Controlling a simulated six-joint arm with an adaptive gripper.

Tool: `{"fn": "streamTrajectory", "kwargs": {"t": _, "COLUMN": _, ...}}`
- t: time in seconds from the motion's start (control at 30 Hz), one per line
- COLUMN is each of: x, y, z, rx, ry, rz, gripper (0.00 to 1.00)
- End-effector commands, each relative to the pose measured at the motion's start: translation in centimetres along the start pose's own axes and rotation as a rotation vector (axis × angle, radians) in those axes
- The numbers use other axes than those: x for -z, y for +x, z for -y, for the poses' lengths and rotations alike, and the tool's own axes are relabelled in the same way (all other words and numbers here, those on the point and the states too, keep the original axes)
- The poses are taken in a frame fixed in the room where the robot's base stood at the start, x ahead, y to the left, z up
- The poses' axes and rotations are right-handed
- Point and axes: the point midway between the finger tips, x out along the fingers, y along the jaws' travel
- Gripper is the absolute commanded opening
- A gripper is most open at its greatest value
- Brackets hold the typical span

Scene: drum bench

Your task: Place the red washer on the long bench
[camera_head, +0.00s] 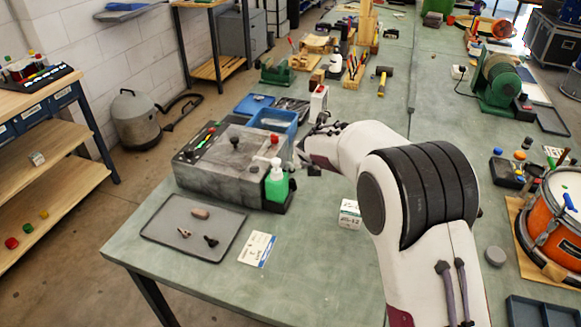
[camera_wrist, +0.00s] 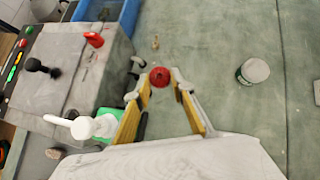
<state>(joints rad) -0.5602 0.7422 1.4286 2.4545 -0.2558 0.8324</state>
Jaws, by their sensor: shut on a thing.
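The red washer (camera_wrist: 160,77) shows in the wrist view between the fingertips of my gripper (camera_wrist: 164,80). The fingers are shut on it, and it appears held above the green-grey top of the long bench (camera_wrist: 210,45). In the head view my gripper (camera_head: 307,166) is just right of the grey machine, beside the green bottle. The washer cannot be made out clearly there. The long bench (camera_head: 310,285) runs under my arm, with a broad bare top.
A grey machine (camera_head: 222,165) and a green bottle with a white pump (camera_head: 277,187) stand left of my gripper. A blue bin (camera_head: 272,120) is behind. A small white box (camera_head: 349,213) and a grey tray (camera_head: 195,246) stand nearer.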

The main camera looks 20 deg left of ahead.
Motion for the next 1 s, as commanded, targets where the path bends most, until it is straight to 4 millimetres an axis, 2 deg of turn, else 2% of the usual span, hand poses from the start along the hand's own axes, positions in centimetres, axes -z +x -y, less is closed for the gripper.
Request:
{"fn": "streamTrajectory", "kwargs": {"t": 0.47, "x": 0.1, "y": 0.2, "z": -0.1, "rx": -0.002, "ry": -0.002, "rz": 0.000, "gripper": 0.16}}
{"fn": "streamTrajectory", "kwargs": {"t": 1.0, "x": 2.9, "y": 2.9, "z": -0.1, "rx": -0.001, "ry": -0.002, "rz": 0.000, "gripper": 0.16}}
